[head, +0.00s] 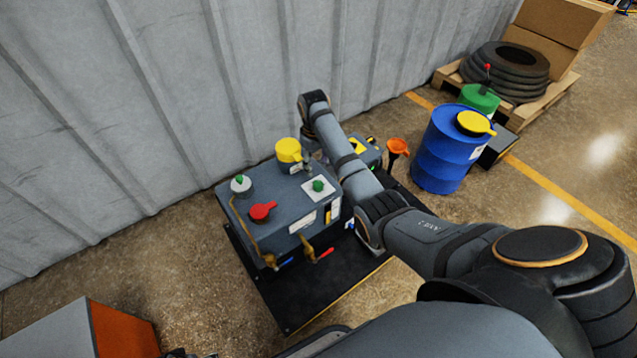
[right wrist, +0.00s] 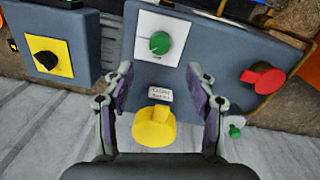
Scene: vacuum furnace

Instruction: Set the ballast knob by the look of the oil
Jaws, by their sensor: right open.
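A grey pump box (head: 275,210) stands on a black tray by the wall. On top are a green knob (head: 318,186) on a white plate, a red knob (head: 263,211) and a large yellow knob (head: 288,151). I cannot tell which is the ballast knob. In the right wrist view, my right gripper (right wrist: 160,85) is open and empty. Its fingers lie either side of the space between the green knob (right wrist: 159,43) and the yellow knob (right wrist: 154,127), apart from both. In the head view the gripper is mostly hidden. No oil is clearly visible. My left gripper is out of view.
A black knob on a yellow plate (right wrist: 50,58) is at left in the wrist view. An orange funnel (head: 397,148) and blue drum (head: 449,150) stand right of the pump. The corrugated wall (head: 150,100) is close behind.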

